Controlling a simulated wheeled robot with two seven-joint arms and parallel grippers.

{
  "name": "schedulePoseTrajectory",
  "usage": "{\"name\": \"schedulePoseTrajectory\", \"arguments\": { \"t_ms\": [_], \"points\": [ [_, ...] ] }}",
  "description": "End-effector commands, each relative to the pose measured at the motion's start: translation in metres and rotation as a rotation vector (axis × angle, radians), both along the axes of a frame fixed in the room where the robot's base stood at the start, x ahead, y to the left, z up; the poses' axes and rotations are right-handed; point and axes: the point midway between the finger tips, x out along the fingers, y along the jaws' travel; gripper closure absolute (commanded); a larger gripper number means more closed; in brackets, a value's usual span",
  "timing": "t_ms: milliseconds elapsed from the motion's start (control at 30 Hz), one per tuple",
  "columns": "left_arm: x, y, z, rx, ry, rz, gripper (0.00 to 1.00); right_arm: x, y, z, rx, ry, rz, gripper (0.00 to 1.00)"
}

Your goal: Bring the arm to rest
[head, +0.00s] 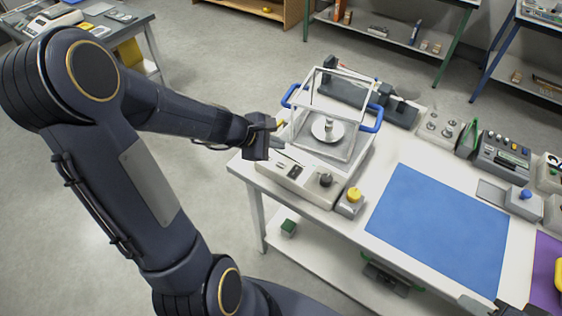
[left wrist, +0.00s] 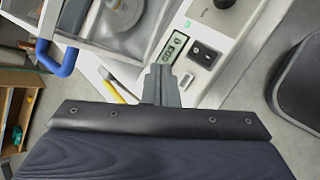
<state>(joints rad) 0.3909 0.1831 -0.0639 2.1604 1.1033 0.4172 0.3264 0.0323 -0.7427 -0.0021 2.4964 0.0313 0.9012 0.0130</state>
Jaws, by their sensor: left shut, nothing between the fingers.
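My left arm reaches in from the left in the head view. Its gripper (head: 280,141) is beside the left edge of the balance, near the draft shield. In the left wrist view the left gripper (left wrist: 161,72) is shut and empty, with the balance's front panel and display close by. The balance (head: 311,183) stands at the table's left end. A small metal weight (head: 328,127) stands on its round pan inside the clear, framed shield (head: 352,73). What looks like a small part of my right arm shows at the bottom right of the head view; its gripper cannot be made out.
A yellow-topped button box (head: 350,203) stands beside the balance. A blue mat (head: 438,225) covers the table's middle and is bare. Devices and trays line the back. Blue handles (head: 373,118) stick out from the balance's sides. Open floor lies left of the table.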

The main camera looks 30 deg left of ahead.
Motion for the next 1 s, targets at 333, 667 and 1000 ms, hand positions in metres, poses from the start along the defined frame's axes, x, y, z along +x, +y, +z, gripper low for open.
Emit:
{"name": "schedulePoseTrajectory", "arguments": {
  "t_ms": [333,667,1000],
  "points": [
    [0.0,0.0,0.0,0.0,0.0,0.0,1.0,0.0,0.0,0.0,0.0,0.0,0.0,0.64],
    [-0.012,-0.019,0.028,0.069,-0.074,-0.139,1.0,0.0,0.0,0.0,0.0,0.0,0.0,0.64],
    [-0.146,-0.091,0.1,0.623,-0.386,-0.97,1.0,0.0,0.0,0.0,0.0,0.0,0.0,0.64]
  ]
}}
